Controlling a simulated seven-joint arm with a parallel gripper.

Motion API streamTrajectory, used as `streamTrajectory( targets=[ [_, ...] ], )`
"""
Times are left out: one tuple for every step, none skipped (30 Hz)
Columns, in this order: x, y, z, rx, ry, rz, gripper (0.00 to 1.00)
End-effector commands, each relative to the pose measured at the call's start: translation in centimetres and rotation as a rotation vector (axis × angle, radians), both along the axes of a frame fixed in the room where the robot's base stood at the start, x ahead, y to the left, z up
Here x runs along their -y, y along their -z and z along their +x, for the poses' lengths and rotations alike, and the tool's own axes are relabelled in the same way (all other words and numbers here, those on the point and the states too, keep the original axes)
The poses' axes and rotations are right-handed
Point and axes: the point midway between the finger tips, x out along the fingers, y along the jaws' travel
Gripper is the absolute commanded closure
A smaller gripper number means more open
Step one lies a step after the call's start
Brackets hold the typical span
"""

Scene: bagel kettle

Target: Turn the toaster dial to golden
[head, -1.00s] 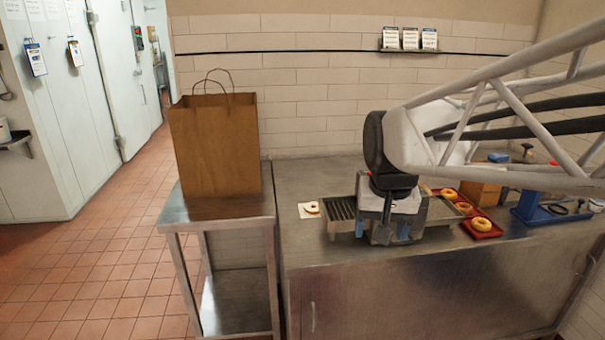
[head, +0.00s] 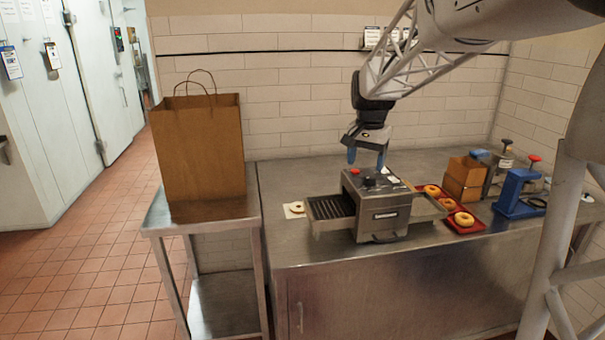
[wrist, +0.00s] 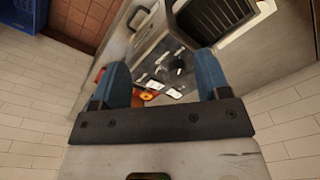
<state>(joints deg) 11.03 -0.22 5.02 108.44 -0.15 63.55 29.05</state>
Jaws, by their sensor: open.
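The toaster (head: 383,212) is a steel conveyor type on the metal counter, with a dark ribbed rack (head: 330,207) sticking out on its left. On its top panel are a black dial (head: 370,181), a red button (head: 356,171) and small white labels. The dial also shows in the wrist view (wrist: 178,65); its setting is too small to read. My gripper (head: 366,160) is open and empty, with blue fingers pointing down above the toaster's top. In the wrist view my gripper's fingers (wrist: 160,75) straddle the panel, apart from the dial.
Red trays with bagels (head: 464,219), a brown wooden box (head: 465,178) and a blue press-like tool (head: 516,192) stand right of the toaster. A bagel on white paper (head: 295,208) lies left. A large paper bag (head: 200,147) stands on the side table.

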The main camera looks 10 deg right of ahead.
Motion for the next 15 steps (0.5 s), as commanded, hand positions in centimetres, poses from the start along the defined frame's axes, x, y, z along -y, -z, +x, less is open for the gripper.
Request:
streamTrajectory(
  targets=[
    [0.7,0.3,1.3,-0.007,0.021,0.002,0.31],
    [1.1,0.4,2.0,-0.010,0.033,0.004,0.31],
    [1.6,0.7,2.9,-0.013,0.051,0.005,0.31],
    [2.0,0.8,3.6,-0.016,0.063,0.006,0.31],
    [2.4,1.0,4.3,-0.020,0.076,0.007,0.31],
    [3.0,1.2,5.2,-0.024,0.094,0.009,0.31],
    [3.4,1.4,5.8,-0.027,0.107,0.010,0.31],
    [3.8,1.6,6.5,-0.031,0.119,0.011,0.31],
    [4.3,1.8,7.2,-0.034,0.135,0.013,0.31],
    [4.7,2.0,7.8,-0.037,0.146,0.013,0.31],
    [5.0,2.1,8.3,-0.039,0.156,0.014,0.31],
    [5.4,2.3,9.0,-0.042,0.169,0.015,0.31],
    [5.7,2.5,9.4,-0.044,0.178,0.016,0.31],
    [5.9,2.6,9.8,-0.046,0.186,0.017,0.31],
    [6.2,2.8,10.2,-0.047,0.194,0.017,0.31]
  ],
)
